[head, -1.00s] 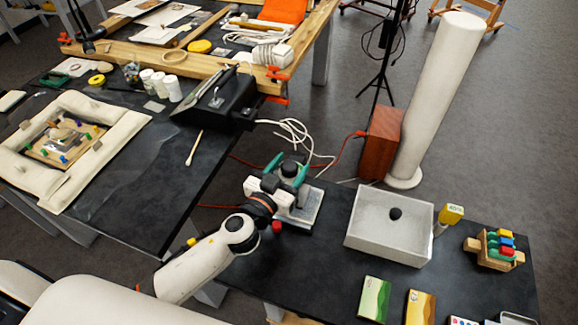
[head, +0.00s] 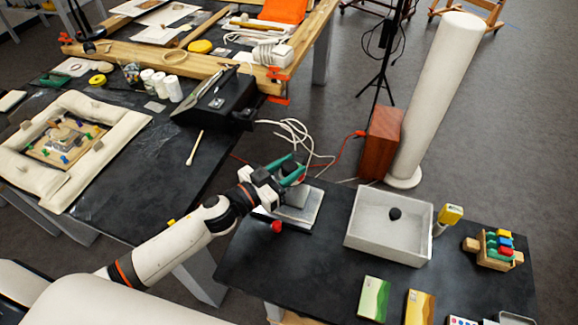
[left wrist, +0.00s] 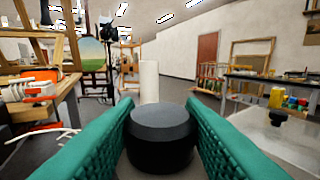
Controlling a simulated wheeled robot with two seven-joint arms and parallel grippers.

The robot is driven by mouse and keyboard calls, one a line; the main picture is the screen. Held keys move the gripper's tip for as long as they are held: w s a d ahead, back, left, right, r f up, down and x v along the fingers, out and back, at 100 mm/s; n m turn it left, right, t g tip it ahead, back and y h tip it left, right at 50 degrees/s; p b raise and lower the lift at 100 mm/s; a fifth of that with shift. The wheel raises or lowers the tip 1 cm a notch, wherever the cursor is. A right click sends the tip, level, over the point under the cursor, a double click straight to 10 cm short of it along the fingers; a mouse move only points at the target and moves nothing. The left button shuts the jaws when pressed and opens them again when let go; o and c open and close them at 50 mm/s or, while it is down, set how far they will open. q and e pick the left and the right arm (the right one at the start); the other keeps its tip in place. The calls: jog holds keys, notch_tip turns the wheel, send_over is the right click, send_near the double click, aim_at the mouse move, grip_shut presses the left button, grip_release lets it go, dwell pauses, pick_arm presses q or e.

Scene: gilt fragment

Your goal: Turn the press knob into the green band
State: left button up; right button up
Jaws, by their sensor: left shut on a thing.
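The press (head: 297,205) stands at the back left corner of the near black table, with a grey block on a pale plate. A red ball (head: 277,227) sits at its front left. My left gripper (head: 286,171) is above the press, its green fingers shut on the dark round knob. In the left wrist view the black knob (left wrist: 162,135) fills the space between the two green padded fingers. My gripper and wrist hide much of the press top. I cannot make out the green band or a pointer. My right gripper is not in view.
A white tray (head: 358,235) with a dark lump (head: 395,214) stands right of the press. A yellow-topped bottle (head: 449,216) and a wooden rack (head: 494,248) stand farther right. White cables (head: 297,135) lie behind the press.

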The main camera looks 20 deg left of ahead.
pick_arm(q)
jog(key=shift+w+a+r+m+g+h, duration=0.1)
jog(key=shift+m+g+h, duration=0.7)
jog(key=shift+m+h, duration=0.25)
jog(key=shift+m+g+h, duration=0.85)
jog(key=shift+g+h, duration=0.25)
jog(key=shift+h, duration=0.05)
jog(key=shift+w+m+g+h, duration=0.1)
jog(key=shift+m+g+h, duration=0.75)
jog(key=shift+g, duration=0.35)
jog(key=m+g, duration=0.1)
jog(key=m+g+h+b, duration=0.1)
jog(key=shift+f+g+b, duration=0.2)
jog(key=shift+g+b, duration=0.1)
jog(key=m+g+b, duration=0.3)
jog(key=g+b, duration=0.1)
jog(key=g, duration=0.1)
jog(key=m+g+h+b, duration=0.1)
jog(key=m+g+b, duration=0.2)
jog(key=g+b, duration=0.1)
jog(key=shift+f+m+g, duration=0.15)
jog(key=shift+m+g, duration=0.2)
jog(key=shift+g, duration=0.25)
jog(key=shift+r+m+g+y+b, duration=0.2)
jog(key=shift+m+g+y+b, duration=0.35)
jog(key=shift+m+g+b, duration=0.75)
jog(key=shift+n+g, duration=0.3)
